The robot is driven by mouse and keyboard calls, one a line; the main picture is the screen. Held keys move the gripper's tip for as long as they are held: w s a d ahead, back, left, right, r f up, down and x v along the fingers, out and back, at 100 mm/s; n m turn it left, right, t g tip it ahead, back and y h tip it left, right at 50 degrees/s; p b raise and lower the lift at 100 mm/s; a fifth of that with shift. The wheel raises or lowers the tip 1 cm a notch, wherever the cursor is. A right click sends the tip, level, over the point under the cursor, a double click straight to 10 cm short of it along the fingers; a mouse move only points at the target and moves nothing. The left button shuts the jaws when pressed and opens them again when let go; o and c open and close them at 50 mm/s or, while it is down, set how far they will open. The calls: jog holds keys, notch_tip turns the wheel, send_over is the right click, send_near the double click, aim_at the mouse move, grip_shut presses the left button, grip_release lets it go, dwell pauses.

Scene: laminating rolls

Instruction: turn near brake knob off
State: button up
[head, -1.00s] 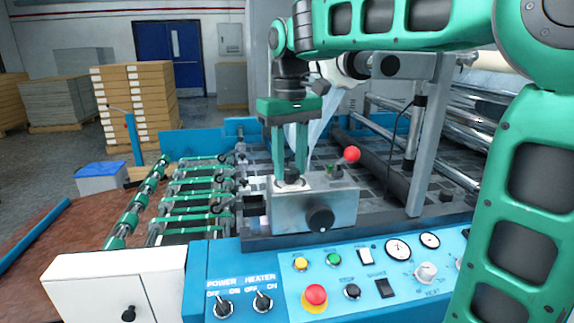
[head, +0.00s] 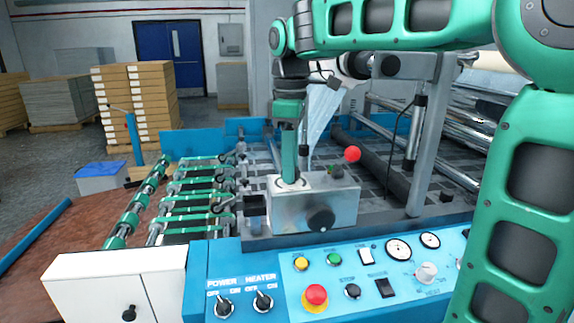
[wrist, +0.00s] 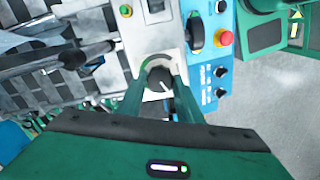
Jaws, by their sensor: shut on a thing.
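The near brake knob (wrist: 160,77) is a round black knob with a white line, on a pale dial plate on top of a grey metal box (head: 285,212). In the wrist view its white line points toward the lower side of the picture. My gripper (head: 290,178) comes straight down onto it, and its green fingers (wrist: 159,84) are shut on the knob from both sides. In the head view the fingers are seen nearly edge-on, one behind the other, and they hide most of the knob.
A red-ball lever (head: 352,154) stands just right of my gripper. A large black knob (head: 320,218) is on the box's front. The blue control panel (head: 258,270) with switches and a red stop button (head: 315,295) lies in front. Rollers (head: 370,160) lie behind on the right.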

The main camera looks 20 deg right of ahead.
jog(key=shift+w+r+n, duration=0.1)
jog(key=shift+w+n, duration=0.05)
jog(key=shift+n, duration=0.45)
jog(key=shift+d, duration=0.1)
jog(key=o, duration=1)
jog(key=shift+o, duration=0.2)
notch_tip(320, 180, up, 11)
jog(key=shift+f, duration=0.2)
